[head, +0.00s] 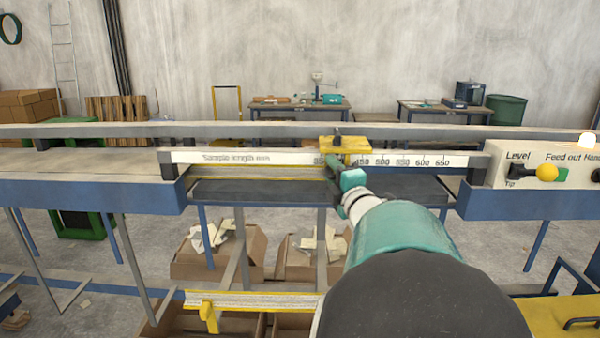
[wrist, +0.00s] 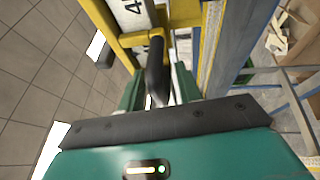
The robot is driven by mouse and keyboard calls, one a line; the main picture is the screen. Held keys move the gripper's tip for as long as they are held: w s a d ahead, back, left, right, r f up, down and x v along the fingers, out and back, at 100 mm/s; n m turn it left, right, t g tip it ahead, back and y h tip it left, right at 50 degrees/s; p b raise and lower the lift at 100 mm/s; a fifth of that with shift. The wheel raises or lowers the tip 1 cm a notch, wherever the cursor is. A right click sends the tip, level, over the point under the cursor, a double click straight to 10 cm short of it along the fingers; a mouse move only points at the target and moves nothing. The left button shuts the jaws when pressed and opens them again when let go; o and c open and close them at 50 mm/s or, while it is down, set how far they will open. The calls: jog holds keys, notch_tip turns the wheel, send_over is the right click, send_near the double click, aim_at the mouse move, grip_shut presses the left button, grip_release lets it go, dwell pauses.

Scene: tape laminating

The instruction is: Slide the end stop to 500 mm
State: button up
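The yellow end stop (head: 345,146) sits on the white length scale (head: 240,157). It covers the marks between about 350 and 450, so it stands left of the printed 500. In the wrist view the yellow end stop (wrist: 184,14) shows at the top, beside a piece of the scale (wrist: 132,14) with a "4". A dark handle (wrist: 156,68) points from the stop toward my wrist. My gripper (head: 352,178) is in front of the stop. In the wrist view its green fingers (wrist: 158,80) stand on both sides of the handle, seemingly with narrow gaps, so it looks open.
The grey rail (head: 230,131) runs behind the scale. The scale right of the stop looks clear. Cardboard boxes (head: 215,262) with scraps stand below.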

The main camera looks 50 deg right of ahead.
jog(key=shift+r, duration=0.1)
grip_shut()
jog(key=s+d, duration=0.2)
jog(key=s, duration=0.1)
jog(key=s+d, duration=0.2)
jog(key=d, duration=0.1)
jog(key=s+d, duration=0.2)
jog(key=s, duration=0.1)
jog(key=shift+s+d+r, duration=0.2)
jog(key=shift+s, duration=0.1)
grip_release()
jog(key=shift+a, duration=0.1)
jog(key=shift+f, duration=0.25)
